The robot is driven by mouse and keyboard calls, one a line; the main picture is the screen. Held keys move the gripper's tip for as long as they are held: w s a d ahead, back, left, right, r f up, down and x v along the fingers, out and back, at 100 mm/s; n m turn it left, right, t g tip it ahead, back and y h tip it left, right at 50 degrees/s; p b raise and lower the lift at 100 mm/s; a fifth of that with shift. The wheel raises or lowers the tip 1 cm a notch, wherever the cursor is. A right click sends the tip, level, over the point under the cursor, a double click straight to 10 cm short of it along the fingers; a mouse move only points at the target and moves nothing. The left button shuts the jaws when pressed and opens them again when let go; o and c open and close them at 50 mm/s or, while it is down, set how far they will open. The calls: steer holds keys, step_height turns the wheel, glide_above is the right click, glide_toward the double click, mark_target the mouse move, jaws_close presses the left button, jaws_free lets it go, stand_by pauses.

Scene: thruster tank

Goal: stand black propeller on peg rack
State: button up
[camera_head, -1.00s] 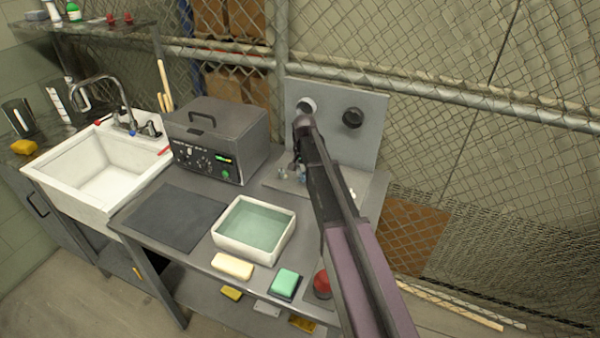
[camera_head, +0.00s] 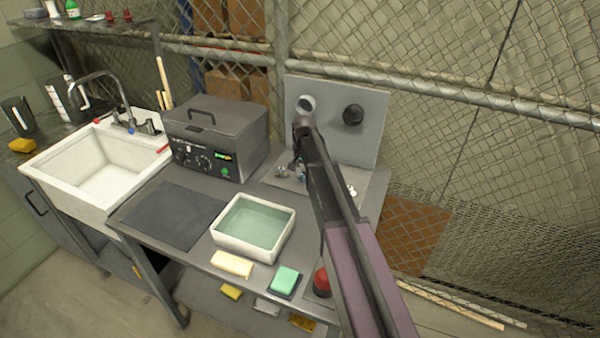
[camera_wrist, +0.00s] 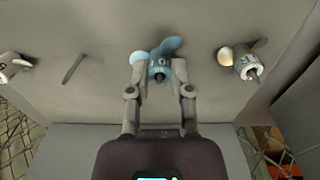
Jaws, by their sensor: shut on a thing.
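In the wrist view my gripper (camera_wrist: 160,75) is shut on the hub of a blue propeller (camera_wrist: 171,45), one finger on each side. A small dark tip shows at the hub's end; I cannot tell whether it is a peg. To the left stands a bare thin peg (camera_wrist: 73,67) on the grey peg rack (camera_wrist: 105,35). A grey-hubbed propeller (camera_wrist: 243,62) sits at the right, another (camera_wrist: 12,66) at the left edge. I cannot make out a clearly black propeller. In the head view my arm hides the grip.
A grey machine (camera_head: 218,140), a water tray (camera_head: 252,245), a sponge (camera_head: 285,281) and a red button (camera_head: 321,283) are on the bench. The dark mat (camera_head: 175,215) is clear.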

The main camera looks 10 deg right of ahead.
steer(key=shift+f, duration=0.15)
stand_by(0.3)
steer(key=o, duration=0.8)
steer(key=shift+o, duration=0.2)
steer(key=shift+r+p, duration=3.9)
steer(key=shift+r, duration=0.1)
steer(key=shift+s, duration=0.1)
steer(key=s+n, duration=0.6)
steer(key=s, duration=2.1)
